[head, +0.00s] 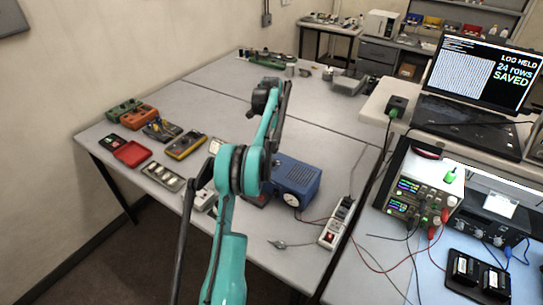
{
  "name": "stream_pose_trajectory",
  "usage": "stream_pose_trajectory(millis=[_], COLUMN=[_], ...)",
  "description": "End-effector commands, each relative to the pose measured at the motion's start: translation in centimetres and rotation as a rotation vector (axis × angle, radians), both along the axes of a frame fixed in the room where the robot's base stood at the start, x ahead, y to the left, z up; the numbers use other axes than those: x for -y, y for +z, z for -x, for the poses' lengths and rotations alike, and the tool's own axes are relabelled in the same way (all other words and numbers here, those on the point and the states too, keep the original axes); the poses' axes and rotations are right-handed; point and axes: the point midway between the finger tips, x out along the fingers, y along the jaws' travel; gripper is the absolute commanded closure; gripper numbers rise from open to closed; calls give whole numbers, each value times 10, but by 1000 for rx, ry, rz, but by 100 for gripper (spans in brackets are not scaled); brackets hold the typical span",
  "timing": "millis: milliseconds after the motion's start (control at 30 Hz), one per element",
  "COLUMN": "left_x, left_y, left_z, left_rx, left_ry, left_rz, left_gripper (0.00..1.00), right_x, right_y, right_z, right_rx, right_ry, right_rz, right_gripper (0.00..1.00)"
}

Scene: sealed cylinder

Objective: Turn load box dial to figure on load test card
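A blue box (297,174) with a round white dial face (291,199) on its front stands on the grey table near the middle, which fits the load box. My teal arm rises from the bottom, left of centre, and passes in front of the box's left side. I take it for my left arm. Its fingers cannot be made out, so I cannot tell whether that gripper is open or shut. My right gripper does not show.
A power strip (337,224) and loose leads lie right of the box. A yellow meter (186,144), a red tray (132,153) and a grey tray (163,177) lie left. A power supply (419,193) and a laptop (478,90) reading "LOG HELD 24 rows SAVED" are right.

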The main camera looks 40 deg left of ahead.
Motion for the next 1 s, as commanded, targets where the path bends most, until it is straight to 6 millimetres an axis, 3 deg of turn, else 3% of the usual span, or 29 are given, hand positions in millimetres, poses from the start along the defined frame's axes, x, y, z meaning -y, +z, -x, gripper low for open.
stream_pose_trajectory(millis=[433, 833, 867, 1000], left_x=[0, 0, 0, 0], left_y=[-67, -76, -76, -76], left_z=[0, 0, 0, 0], left_rx=[-1, -1, -1, -1], left_ry=[-1, -1, -1, -1], left_rz=[1, 1, 1, 1], left_gripper=[52, 52, 57, 94], right_x=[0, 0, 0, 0], right_y=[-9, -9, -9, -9], right_z=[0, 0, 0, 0], right_rx=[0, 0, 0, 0], right_ry=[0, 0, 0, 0], right_rz=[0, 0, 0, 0], right_gripper=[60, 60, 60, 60])
